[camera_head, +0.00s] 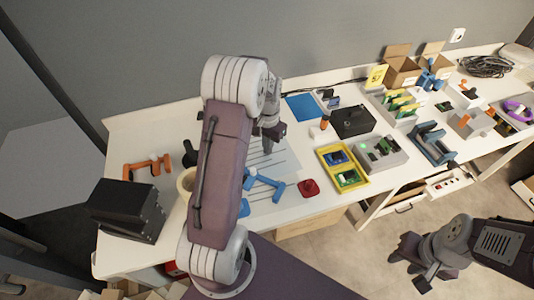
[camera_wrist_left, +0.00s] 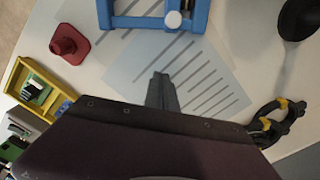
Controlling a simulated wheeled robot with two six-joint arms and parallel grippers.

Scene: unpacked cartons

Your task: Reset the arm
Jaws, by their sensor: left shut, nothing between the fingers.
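My left arm bends over the workbench in the head view, with its gripper (camera_head: 268,148) above a striped sheet (camera_head: 285,162). In the left wrist view the left gripper's fingers (camera_wrist_left: 161,92) are together and empty, over the same striped sheet (camera_wrist_left: 205,80). A blue frame-like tool (camera_wrist_left: 150,22) lies on the sheet and also shows in the head view (camera_head: 265,184). My right gripper (camera_head: 408,268) hangs over the floor at the lower right, clear of the bench; its jaw opening is unclear.
A red block (camera_head: 308,187) and a yellow tray (camera_head: 345,172) with circuit boards lie right of the blue tool. Black boxes (camera_head: 127,208) stand at the bench's left front. Cartons (camera_head: 402,70) and fixtures fill the right side. A black-and-yellow tool (camera_wrist_left: 276,122) lies near the left gripper.

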